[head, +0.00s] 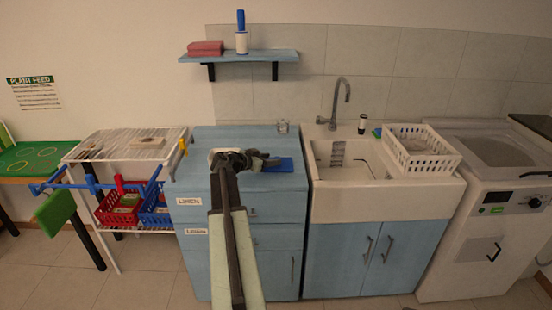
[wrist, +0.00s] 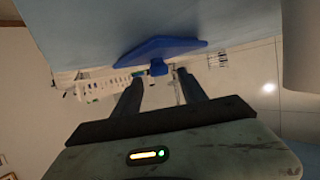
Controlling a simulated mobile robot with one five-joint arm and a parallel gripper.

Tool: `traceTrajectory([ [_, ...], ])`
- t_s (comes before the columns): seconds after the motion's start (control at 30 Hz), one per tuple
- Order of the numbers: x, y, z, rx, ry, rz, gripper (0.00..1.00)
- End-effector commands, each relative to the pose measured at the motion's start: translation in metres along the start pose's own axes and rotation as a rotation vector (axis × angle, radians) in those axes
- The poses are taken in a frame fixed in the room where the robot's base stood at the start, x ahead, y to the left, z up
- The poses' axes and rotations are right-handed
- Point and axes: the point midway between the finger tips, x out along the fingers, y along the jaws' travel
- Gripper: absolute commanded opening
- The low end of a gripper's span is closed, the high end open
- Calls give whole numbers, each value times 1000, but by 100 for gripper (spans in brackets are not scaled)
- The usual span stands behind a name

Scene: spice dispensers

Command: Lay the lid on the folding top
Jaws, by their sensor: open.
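A flat blue lid (head: 284,165) lies on the light-blue cabinet top (head: 200,180). In the wrist view the lid (wrist: 157,46) shows edge-on, with a small knob (wrist: 158,67) on it. My gripper (head: 272,160) is just left of the lid in the head view and hides part of its left side. In the wrist view my gripper (wrist: 159,76) is open, with its fingertips apart on either side of the knob and nothing held. No surface is marked as the folding top, so I cannot tell which it is.
A small glass jar (head: 283,127) stands at the cabinet's back edge. Right of it is a sink (head: 335,185) with a white basket (head: 422,150). A wire rack (head: 120,145) and red and blue baskets are at left. A wall shelf (head: 240,56) hangs above.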

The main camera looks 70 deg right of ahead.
Motion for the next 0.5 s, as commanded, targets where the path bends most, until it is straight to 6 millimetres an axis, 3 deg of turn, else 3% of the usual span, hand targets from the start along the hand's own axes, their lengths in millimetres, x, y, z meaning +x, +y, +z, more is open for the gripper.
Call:
traceTrajectory([
  [0.03,-17,2,-4,-1,0,-2,49],
  [0.2,-55,1,-3,-1,-1,-2,49],
  [0.33,-70,1,-2,1,-1,0,49],
  [0.5,-76,0,0,1,-1,0,49],
])
